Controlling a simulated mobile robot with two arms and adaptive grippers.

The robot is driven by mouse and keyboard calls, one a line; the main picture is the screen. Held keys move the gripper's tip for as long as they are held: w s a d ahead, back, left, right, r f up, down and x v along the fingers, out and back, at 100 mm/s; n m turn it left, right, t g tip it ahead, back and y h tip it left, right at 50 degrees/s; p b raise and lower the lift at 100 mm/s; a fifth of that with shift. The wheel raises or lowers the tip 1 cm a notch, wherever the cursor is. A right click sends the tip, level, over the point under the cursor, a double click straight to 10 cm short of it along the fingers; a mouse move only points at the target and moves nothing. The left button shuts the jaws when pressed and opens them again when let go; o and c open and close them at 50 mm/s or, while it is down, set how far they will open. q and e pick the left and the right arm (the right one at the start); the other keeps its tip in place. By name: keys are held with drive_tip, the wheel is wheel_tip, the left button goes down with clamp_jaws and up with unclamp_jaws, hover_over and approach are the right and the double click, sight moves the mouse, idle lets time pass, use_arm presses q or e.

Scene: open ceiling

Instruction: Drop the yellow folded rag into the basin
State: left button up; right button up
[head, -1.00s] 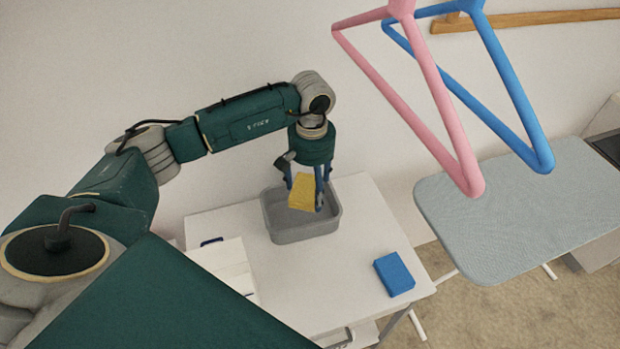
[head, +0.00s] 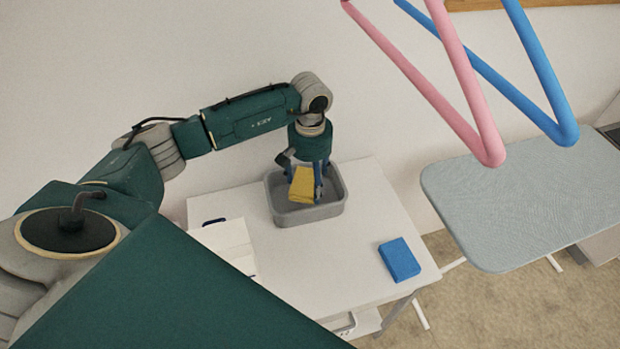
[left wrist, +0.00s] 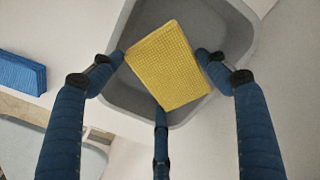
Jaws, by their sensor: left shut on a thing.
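The yellow folded rag (head: 302,184) is held in my left gripper (head: 308,186), whose blue fingers are closed on it. The rag is over the opening of the grey basin (head: 310,214), seemingly at about rim height; I cannot tell if it touches the inside. In the left wrist view the rag (left wrist: 168,64) lies between the fingertips of the left gripper (left wrist: 162,72), with the basin (left wrist: 240,32) around and behind it. The basin floor below the rag is partly hidden. My right gripper does not show.
The basin stands on a white table (head: 345,262). A blue folded cloth or block (head: 399,260) lies at the table's right. A white box-like item (head: 228,242) is at its left. A grey ironing board (head: 525,205) and pink (head: 455,75) and blue (head: 540,80) hangers are at right.

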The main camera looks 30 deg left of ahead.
use_arm(q)
drive_tip(key=o, duration=1.1)
drive_tip(key=shift+r, duration=0.1)
wheel_tip(320, 180, up, 12)
idle(0.4)
